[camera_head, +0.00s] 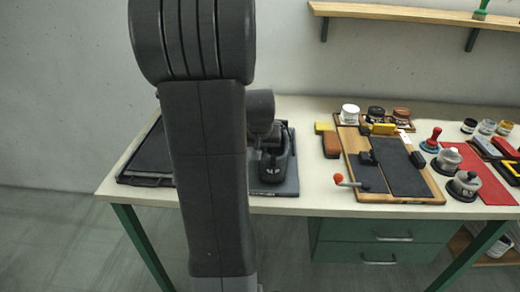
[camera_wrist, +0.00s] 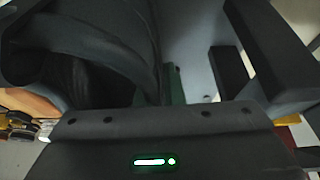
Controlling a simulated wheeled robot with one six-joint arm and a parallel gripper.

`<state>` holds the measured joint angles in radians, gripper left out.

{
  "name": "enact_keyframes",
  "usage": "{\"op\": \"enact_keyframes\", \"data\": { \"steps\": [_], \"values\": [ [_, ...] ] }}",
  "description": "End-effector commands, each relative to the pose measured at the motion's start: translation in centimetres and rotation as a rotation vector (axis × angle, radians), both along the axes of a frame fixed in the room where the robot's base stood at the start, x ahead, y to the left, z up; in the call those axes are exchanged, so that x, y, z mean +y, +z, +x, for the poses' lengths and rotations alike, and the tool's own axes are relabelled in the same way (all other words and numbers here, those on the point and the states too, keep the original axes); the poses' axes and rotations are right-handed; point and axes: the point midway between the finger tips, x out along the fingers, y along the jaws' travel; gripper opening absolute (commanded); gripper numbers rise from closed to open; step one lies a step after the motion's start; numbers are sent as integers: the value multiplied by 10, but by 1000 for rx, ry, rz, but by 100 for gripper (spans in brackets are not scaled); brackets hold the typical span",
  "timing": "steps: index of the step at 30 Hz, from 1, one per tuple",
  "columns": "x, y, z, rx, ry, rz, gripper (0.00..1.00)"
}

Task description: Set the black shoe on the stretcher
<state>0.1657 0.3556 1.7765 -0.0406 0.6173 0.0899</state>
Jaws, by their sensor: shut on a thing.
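My gripper (camera_head: 274,170) is above the dark tray at the left part of the bench, partly hidden by my arm. In the wrist view, a large dark curved form, the black shoe (camera_wrist: 110,45), fills the upper left close to the camera, and my gripper is shut on it. In the head view I cannot tell the shoe apart from the dark gripper and arm. The stretcher appears to be the wooden board (camera_head: 433,200) with dark grey pads, black blocks and a red-knobbed crank, right of my gripper.
A dark tray (camera_head: 290,187) lies under my gripper. A brown-and-yellow brush (camera_head: 331,145) and several jars (camera_head: 375,114) stand beside and behind the board. A wall shelf (camera_head: 420,14) hangs above.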

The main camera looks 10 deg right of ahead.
Motion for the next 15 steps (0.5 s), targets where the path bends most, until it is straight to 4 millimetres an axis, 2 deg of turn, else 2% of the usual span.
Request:
{"op": "enact_keyframes", "data": {
  "steps": [1,3,6,15],
  "values": [
    [0,-1,0,-2,1,-1,0],
    [0,0,0,-2,0,0,18],
    [0,-1,0,-1,0,0,34],
    [0,0,-1,0,0,0,34]
  ]
}}
